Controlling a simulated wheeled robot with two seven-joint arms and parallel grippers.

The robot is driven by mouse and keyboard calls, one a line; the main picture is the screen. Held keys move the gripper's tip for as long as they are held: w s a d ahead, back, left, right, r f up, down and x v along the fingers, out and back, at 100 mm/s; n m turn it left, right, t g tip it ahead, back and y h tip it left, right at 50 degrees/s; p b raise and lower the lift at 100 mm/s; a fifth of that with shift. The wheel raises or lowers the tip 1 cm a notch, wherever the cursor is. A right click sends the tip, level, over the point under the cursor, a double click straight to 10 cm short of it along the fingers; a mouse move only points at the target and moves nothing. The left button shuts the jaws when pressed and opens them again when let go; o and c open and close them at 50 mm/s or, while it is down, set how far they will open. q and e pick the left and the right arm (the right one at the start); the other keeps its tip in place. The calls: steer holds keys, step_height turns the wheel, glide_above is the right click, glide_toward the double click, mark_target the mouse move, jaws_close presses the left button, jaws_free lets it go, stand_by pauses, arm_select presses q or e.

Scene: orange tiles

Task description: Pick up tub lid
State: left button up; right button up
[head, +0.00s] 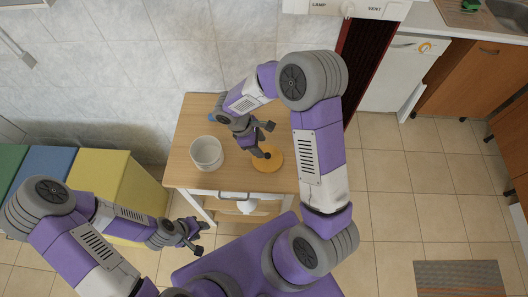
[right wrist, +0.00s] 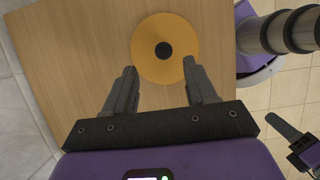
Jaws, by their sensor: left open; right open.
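The tub lid (head: 273,161) is a flat orange-yellow disc with a dark round knob at its centre. It lies on the wooden table top, right of a white tub (head: 206,153). In the right wrist view the lid (right wrist: 150,38) lies beyond the fingertips, with its dark knob roughly between their lines. My right gripper (head: 270,140) is open and empty above the table, close to the lid; its open fingers (right wrist: 160,80) also show in the right wrist view. My left gripper (head: 200,237) is open and empty, low at the left, away from the table.
The small wooden table (head: 185,178) stands against a tiled wall. A yellow cabinet (head: 100,178) stands to its left, with blue and green ones beside it. Tiled floor (head: 400,200) is clear on the right, and a grey-brown mat (head: 460,280) lies there.

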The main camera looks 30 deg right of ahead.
mark_target(267, 155)
steer(key=x, duration=0.5)
steer(key=shift+s+f, duration=0.35)
jaws_close()
